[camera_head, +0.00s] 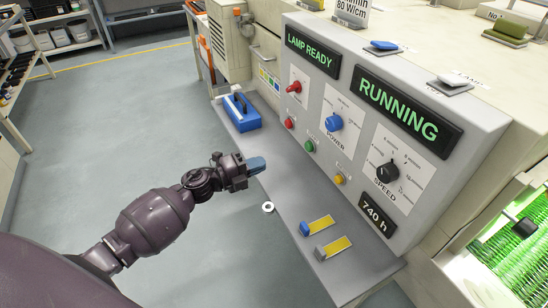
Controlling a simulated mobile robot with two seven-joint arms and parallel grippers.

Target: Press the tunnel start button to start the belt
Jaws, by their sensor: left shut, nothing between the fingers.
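The grey control panel (312,95) has two lit green displays, LAMP READY (313,49) and RUNNING (398,104). Along its lower face are a red button (290,124), a green button (310,146) and a yellow button (339,180); their small labels are unreadable, so I cannot tell which is named tunnel start. My left gripper (259,165) is shut and empty, its blue fingertips toward the panel. It appears left of and apart from the green button, over the grey ledge. My right gripper is not in view.
Above the buttons are red (294,87), blue (334,122) and black (386,172) knobs. The ledge (285,205) carries a blue box (241,112), a white ring (268,207) and two small yellow-plated switches (320,224). A green-lit belt (515,250) is at the right.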

